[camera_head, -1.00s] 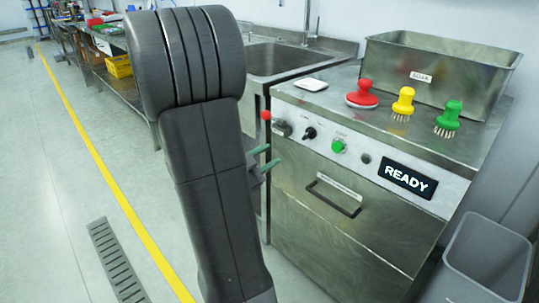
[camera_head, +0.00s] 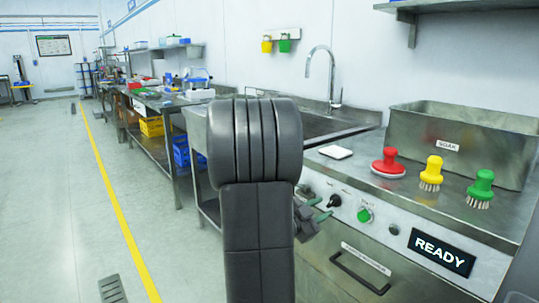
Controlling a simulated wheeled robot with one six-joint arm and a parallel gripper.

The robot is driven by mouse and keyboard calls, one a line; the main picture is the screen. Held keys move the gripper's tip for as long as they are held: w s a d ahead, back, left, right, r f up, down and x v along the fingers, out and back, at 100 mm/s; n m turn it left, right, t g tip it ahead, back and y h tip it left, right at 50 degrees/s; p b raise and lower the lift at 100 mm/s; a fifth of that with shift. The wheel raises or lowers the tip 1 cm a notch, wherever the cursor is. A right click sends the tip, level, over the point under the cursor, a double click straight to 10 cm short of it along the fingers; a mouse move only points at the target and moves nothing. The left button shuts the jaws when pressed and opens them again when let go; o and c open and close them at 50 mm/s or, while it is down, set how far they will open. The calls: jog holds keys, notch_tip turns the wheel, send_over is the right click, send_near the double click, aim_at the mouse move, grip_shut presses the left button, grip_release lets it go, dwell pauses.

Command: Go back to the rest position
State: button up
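My dark grey arm fills the lower middle of the head view. My gripper (camera_head: 319,209) shows just right of it, partly hidden behind the arm. Its two green fingertips are apart with nothing visible between them, so it looks open and empty. It is in front of the left part of the steel machine's control panel (camera_head: 394,231). The panel has a black switch, a lit green button (camera_head: 365,215) and a display (camera_head: 442,252) reading READY.
On the machine top are a white square item (camera_head: 335,152), a red-handled tool (camera_head: 388,163), a yellow brush (camera_head: 432,173), a green brush (camera_head: 481,189) and a steel SOAK bin (camera_head: 460,145). A sink with a tap (camera_head: 335,80) lies behind. Open floor (camera_head: 60,190) is at left.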

jog(key=shift+x, duration=1.35)
jog(key=p+v, duration=0.2)
jog(key=v, duration=1.1)
jog(key=b+x, duration=0.2)
jog(key=x, duration=1)
jog(key=shift+w+d+f, duration=0.1)
jog(key=shift+w+d, duration=0.1)
jog(key=shift+d, duration=0.1)
jog(key=shift+w+d+r+n+p, duration=0.2)
jog(key=shift+r+n+p, duration=0.05)
jog(key=shift+n+p, duration=0.15)
jog(key=shift+a+n+p, duration=0.1)
jog(key=shift+n+p, duration=0.5)
jog(key=shift+n, duration=0.4)
jog(key=n+p, duration=0.3)
jog(key=n, duration=0.2)
jog(key=shift+s, duration=0.1)
jog(key=p+v, duration=0.1)
jog(key=v, duration=1)
jog(key=shift+f, duration=0.15)
